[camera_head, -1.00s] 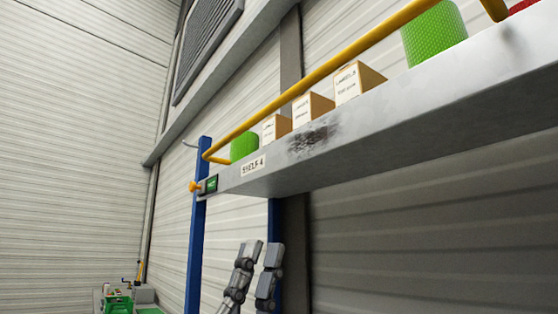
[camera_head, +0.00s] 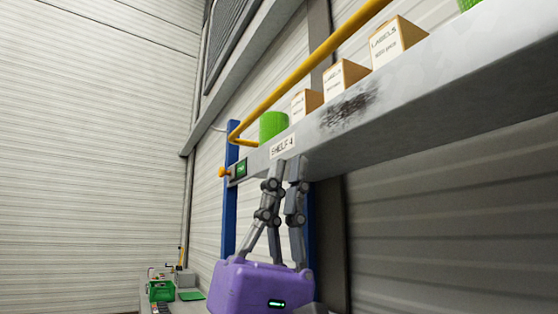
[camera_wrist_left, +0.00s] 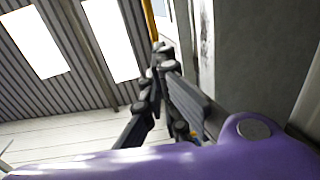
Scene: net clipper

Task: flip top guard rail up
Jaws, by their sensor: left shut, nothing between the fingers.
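The yellow guard rail (camera_head: 300,75) runs along the shelf (camera_head: 440,95) above its front edge, bending back to the blue post (camera_head: 231,185) at its left end. My left gripper (camera_head: 287,170), purple at its base, points up with its dark fingers together and empty. In the head view its fingertips overlap the shelf's front face just below the SHELF 4 label; I cannot tell whether they touch. In the left wrist view the fingers (camera_wrist_left: 160,58) are close together, with part of a yellow bar (camera_wrist_left: 150,20) beyond their tips. My right gripper is not in view.
On the shelf stand a green roll (camera_head: 273,126) and several label boxes (camera_head: 345,78). A green crate (camera_head: 160,291) is low at the left.

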